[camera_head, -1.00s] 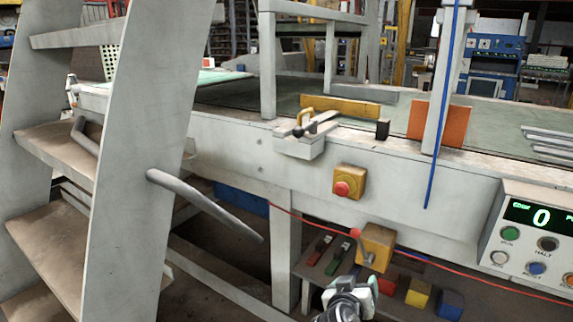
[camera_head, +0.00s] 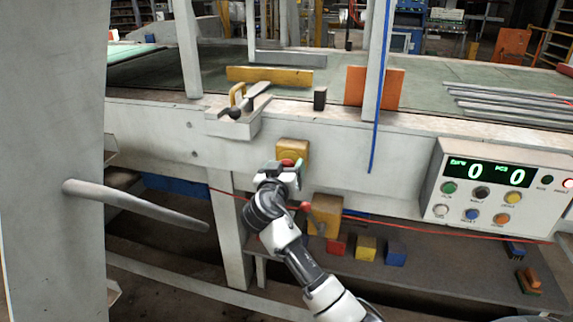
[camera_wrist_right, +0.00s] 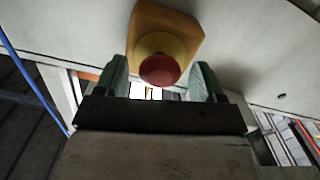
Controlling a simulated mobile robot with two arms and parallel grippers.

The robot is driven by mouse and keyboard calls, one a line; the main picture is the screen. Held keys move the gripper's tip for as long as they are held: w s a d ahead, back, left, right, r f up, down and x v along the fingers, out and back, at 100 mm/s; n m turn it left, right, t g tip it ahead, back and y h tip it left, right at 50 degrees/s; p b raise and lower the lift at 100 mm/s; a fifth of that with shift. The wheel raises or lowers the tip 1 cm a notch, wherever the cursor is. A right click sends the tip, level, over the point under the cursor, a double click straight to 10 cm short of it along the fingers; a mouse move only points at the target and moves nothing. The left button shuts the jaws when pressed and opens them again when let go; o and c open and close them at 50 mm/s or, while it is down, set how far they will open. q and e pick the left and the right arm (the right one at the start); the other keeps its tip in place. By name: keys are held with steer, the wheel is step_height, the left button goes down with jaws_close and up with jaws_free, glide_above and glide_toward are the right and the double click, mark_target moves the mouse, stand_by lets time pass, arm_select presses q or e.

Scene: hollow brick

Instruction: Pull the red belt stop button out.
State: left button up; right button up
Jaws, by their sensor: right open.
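The red belt stop button (camera_wrist_right: 160,69) sits on a yellow collar on a yellow box (camera_wrist_right: 187,28), fixed to the side of the grey conveyor frame. In the head view the button (camera_head: 288,162) is partly hidden by my right gripper (camera_head: 282,168), with the yellow box (camera_head: 294,148) showing behind. My right gripper (camera_wrist_right: 160,80) is open. In the right wrist view its two green fingers stand apart, one on each side of the button; I cannot tell whether they touch it. My left gripper is not in view.
A second yellow box (camera_head: 325,214) with a red-knobbed lever is below. A control panel (camera_head: 495,190) stands to the right. Coloured blocks (camera_head: 366,248) lie on a lower shelf.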

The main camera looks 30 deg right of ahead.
steer(key=shift+w+d, duration=0.45)
steer(key=shift+d, duration=0.05)
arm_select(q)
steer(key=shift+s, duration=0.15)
